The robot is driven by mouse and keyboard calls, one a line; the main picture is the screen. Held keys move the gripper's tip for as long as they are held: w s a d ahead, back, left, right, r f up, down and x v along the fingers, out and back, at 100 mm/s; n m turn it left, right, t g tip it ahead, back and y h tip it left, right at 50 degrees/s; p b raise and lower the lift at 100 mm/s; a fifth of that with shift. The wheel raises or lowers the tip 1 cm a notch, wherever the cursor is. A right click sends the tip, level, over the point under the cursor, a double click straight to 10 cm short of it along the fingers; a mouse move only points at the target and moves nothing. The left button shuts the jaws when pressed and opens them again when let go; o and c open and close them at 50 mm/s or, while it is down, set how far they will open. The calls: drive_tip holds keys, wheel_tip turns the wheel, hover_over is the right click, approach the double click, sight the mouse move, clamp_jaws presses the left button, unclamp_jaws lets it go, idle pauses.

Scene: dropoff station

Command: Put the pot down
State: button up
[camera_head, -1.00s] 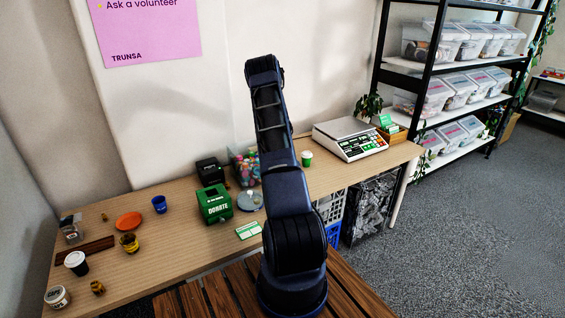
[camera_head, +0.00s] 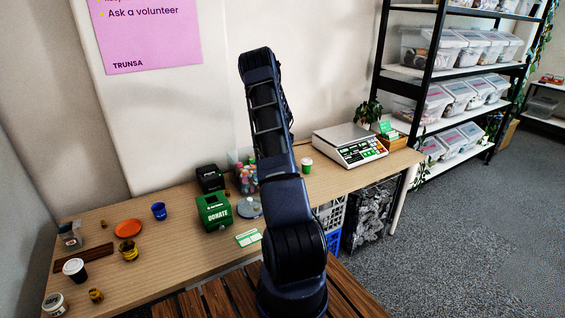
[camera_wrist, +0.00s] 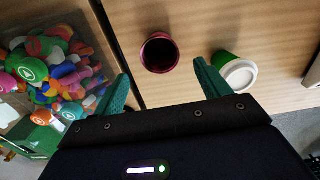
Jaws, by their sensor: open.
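A small dark maroon pot (camera_wrist: 159,53) stands on the wooden table (camera_wrist: 195,22) in the wrist view, its open top facing the camera. My gripper (camera_wrist: 162,67) is open, with one teal finger on either side of the near part of the pot. A gap shows between the pot and each finger. The pot seems to rest on the table. In the head view my arm hides the pot and my gripper.
A green cup with a white lid (camera_wrist: 238,73) stands close to my right finger. A clear bin of colourful caps (camera_wrist: 60,70) is at left. The head view shows a donation box (camera_head: 214,211), a scale (camera_head: 349,146) and an orange plate (camera_head: 128,228).

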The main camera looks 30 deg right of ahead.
drive_tip(key=s+a+r+n+t, duration=0.1)
drive_tip(key=s+a+r+n, duration=0.25)
drive_tip(key=a+r, duration=0.45)
drive_tip(key=s+a+r+n, duration=0.2)
drive_tip(key=a+r+n, duration=0.25)
drive_tip(key=r, duration=0.75)
drive_tip(key=s+a+r+n+t+y, duration=0.1)
drive_tip(key=s+a+r+n, duration=0.7)
drive_tip(key=s+a+r, duration=0.25)
drive_tip(key=s+a+r+n+t, duration=0.1)
drive_tip(key=s+a+r+n, duration=0.35)
drive_tip(key=s, duration=0.35)
drive_tip(key=s+a+r+n, duration=0.3)
drive_tip(key=s+a+n, duration=0.2)
drive_tip(key=s+n, duration=0.15)
drive_tip(key=s+a+f+n, duration=0.1)
drive_tip(key=s+a+n, duration=0.2)
drive_tip(key=s, duration=0.5)
drive_tip(key=s+a+f+n+t+h, duration=0.1)
drive_tip(key=s+a+n, duration=0.2)
drive_tip(key=s+n, duration=0.3)
drive_tip(key=s, duration=0.2)
drive_tip(key=shift+s+f+t, duration=0.2)
drive_tip(key=shift+s+t, duration=0.1)
